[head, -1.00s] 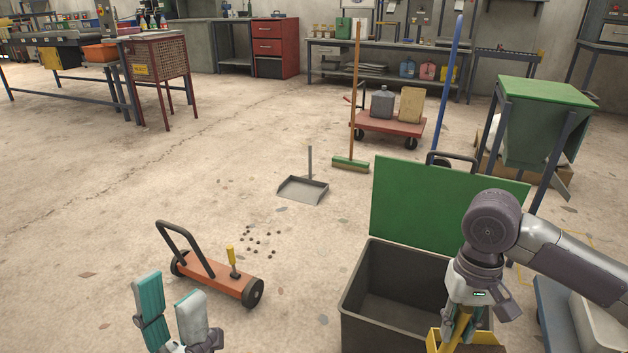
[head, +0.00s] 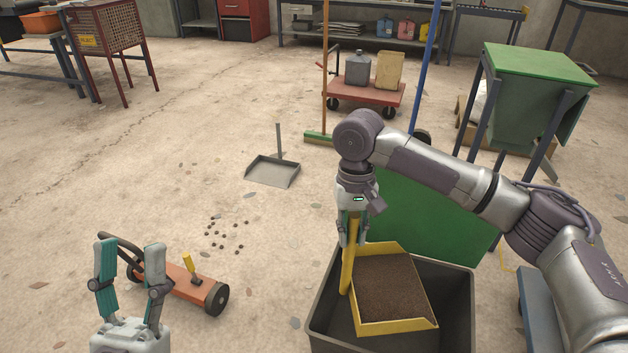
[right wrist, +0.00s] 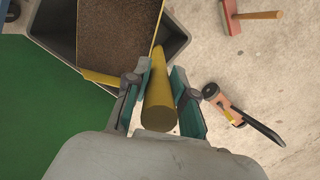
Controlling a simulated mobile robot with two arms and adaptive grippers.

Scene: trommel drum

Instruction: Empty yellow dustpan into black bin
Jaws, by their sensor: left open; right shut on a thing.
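The yellow dustpan (head: 435,271) is over the open top of the black bin (head: 462,318) in the head view, with a layer of brown granular material (head: 390,285) in its pan. My right gripper (head: 352,240) is shut on the dustpan's upright yellow handle. The right wrist view also shows the handle (right wrist: 161,92) between the fingers and the loaded pan (right wrist: 157,20) beyond. The bin's green lid (head: 430,215) stands open behind it. My left gripper (head: 130,262) is open and empty at the lower left.
Several small dark bits (head: 228,232) lie on the floor. A grey dustpan (head: 272,171) and a green broom (head: 318,138) are further back.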

